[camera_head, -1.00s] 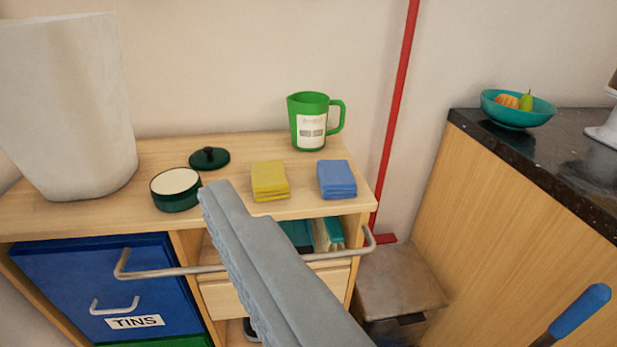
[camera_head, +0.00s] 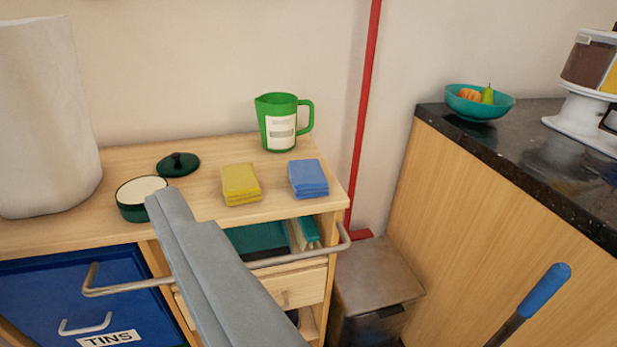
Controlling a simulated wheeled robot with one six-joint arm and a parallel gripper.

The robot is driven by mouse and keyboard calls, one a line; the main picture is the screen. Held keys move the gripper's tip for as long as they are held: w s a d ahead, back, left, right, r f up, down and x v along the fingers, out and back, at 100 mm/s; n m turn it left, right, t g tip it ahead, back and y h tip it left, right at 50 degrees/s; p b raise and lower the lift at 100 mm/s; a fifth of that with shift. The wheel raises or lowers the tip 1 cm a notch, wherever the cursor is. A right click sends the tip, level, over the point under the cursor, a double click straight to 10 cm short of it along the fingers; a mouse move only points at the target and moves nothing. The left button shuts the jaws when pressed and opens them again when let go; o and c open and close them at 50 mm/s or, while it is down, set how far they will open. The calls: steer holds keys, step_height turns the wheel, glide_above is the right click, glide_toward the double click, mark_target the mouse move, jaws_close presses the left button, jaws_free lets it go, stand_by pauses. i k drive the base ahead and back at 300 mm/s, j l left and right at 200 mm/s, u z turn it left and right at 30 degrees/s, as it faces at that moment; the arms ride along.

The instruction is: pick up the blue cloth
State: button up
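The blue cloth (camera_head: 308,179) lies folded in a small stack on the wooden cabinet top, near its front right corner. My gripper (camera_head: 175,208) reaches in from the bottom middle as a long grey shape pointing up and left. Its tip shows in front of the green pot, left of the blue cloth and apart from it in the picture. Nothing is seen held. The view does not show a gap between the fingers, so I cannot tell if it is open.
A folded yellow cloth (camera_head: 241,184) lies just left of the blue one. A green jug (camera_head: 279,128) stands behind. A green pot (camera_head: 137,203), its lid (camera_head: 178,164) and a tall white bin (camera_head: 42,120) are left. A metal rail (camera_head: 300,257) runs along the cabinet front.

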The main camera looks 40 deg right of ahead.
mark_target(307, 177)
steer(key=u, duration=1.95)
steer(key=z, duration=2.85)
steer(key=i+j+z, duration=0.25)
steer(key=i+j, duration=0.15)
